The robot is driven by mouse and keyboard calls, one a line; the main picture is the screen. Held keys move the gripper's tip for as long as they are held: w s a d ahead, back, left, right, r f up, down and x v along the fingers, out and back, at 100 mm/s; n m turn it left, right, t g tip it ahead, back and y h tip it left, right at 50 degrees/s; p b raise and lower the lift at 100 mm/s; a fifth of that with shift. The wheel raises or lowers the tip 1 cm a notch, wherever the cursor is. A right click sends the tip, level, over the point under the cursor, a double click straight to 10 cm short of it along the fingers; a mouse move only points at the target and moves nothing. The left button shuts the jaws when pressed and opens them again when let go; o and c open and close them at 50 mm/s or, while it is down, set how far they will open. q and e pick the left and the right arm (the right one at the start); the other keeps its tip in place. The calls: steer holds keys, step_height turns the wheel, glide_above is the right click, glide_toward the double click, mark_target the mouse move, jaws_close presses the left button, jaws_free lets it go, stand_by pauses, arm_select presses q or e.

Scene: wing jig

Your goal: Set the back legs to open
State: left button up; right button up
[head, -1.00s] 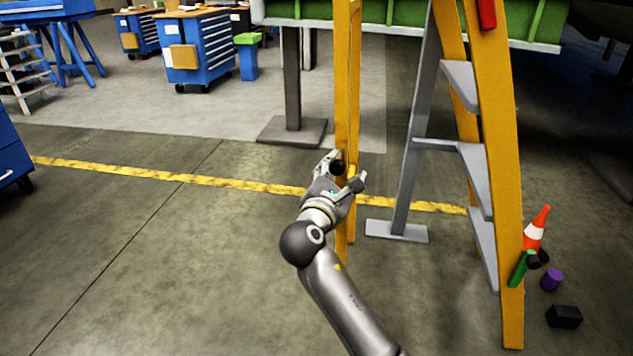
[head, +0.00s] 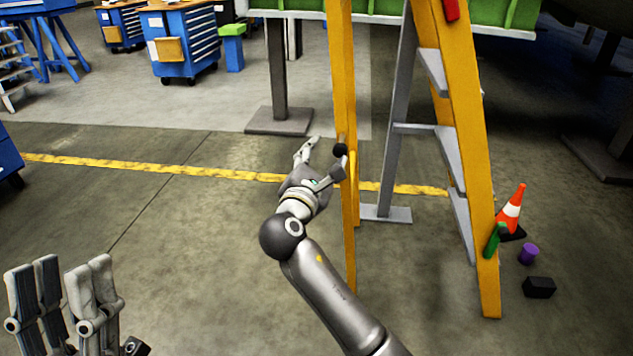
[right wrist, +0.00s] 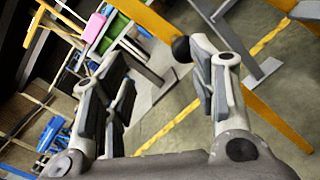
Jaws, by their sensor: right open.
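A yellow stepladder stands right of centre in the head view, its front frame (head: 468,150) with grey treads to the right. Its yellow back legs (head: 343,80) stand to the left, apart from the front frame. A black round knob (head: 340,150) shows at the near back leg; it also shows in the right wrist view (right wrist: 182,48). My right gripper (head: 326,158) is open just left of that leg, one finger close to the knob; I cannot tell whether they touch. My left gripper (head: 68,270) is open and empty at the lower left, far from the ladder.
An orange cone (head: 511,212), a purple cylinder (head: 528,253) and a black block (head: 539,287) lie right of the ladder. A grey stand (head: 400,130) is behind it. A blue tool cart (head: 183,45) stands far back.

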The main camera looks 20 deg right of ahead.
arm_select(q)
steer(key=w+f+g+y+p, duration=0.2)
steer(key=w+f+g, duration=0.2)
steer(key=f, duration=0.5)
steer(key=w+f+g+y+p, duration=0.2)
steer(key=w+f+g+p, duration=0.1)
steer(key=f+g, duration=0.6)
steer(key=shift+w+a+f+y, duration=0.2)
steer(key=shift+w+f+y, duration=0.1)
steer(key=shift+w, duration=0.35)
arm_select(e)
steer(key=s+d+v, duration=0.1)
steer(key=v, duration=0.8)
steer(key=shift+r, duration=0.2)
